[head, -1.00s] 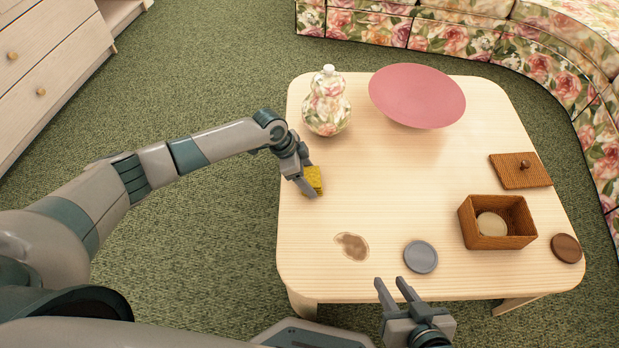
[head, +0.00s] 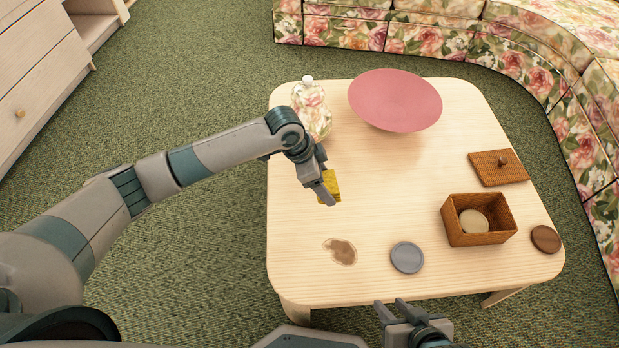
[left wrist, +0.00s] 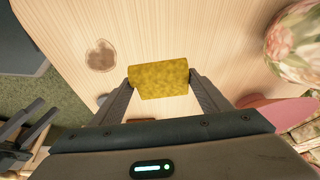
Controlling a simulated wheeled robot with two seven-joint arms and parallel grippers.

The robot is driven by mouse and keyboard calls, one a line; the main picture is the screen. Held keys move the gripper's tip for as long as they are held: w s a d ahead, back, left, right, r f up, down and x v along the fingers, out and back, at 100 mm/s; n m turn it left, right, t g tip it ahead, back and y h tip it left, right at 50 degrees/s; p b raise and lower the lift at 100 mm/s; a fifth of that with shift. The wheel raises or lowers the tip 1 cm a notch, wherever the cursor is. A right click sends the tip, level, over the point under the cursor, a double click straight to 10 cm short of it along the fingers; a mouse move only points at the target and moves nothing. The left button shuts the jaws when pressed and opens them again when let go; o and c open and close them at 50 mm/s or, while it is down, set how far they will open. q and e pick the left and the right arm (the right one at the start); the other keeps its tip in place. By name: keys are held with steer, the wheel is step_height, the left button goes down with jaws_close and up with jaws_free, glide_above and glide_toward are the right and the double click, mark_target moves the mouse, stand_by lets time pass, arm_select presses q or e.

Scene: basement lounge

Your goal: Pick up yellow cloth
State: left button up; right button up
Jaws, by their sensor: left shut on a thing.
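The yellow cloth (head: 331,185) is a small folded yellow block held over the left part of the light wooden table (head: 400,180). My left gripper (head: 328,190) is shut on it. In the left wrist view the yellow cloth (left wrist: 158,78) sits between the two fingertips, with bare tabletop around it. I cannot tell exactly how high it is above the table. My right gripper (head: 390,312) is at the table's front edge, with its fingers apart and nothing between them.
A floral jar (head: 312,110) and a pink bowl (head: 395,100) stand at the back. A brown spill (head: 340,251), a grey disc (head: 407,257), a wicker box (head: 478,235), its lid (head: 498,168) and a brown disc (head: 545,239) lie nearer the front and right. The table's middle is clear.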

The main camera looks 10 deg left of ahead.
arm_select(q)
steer(key=shift+s+d+r, duration=0.35)
steer(key=shift+d+r, duration=0.15)
steer(key=shift+d, duration=0.25)
arm_select(e)
steer(key=shift+d, duration=0.2)
arm_select(q)
steer(key=o, duration=0.3)
steer(key=shift+c, duration=0.4)
arm_select(e)
steer(key=shift+s, duration=0.1)
arm_select(q)
steer(key=shift+r+p, duration=0.1)
steer(key=shift+p, duration=0.35)
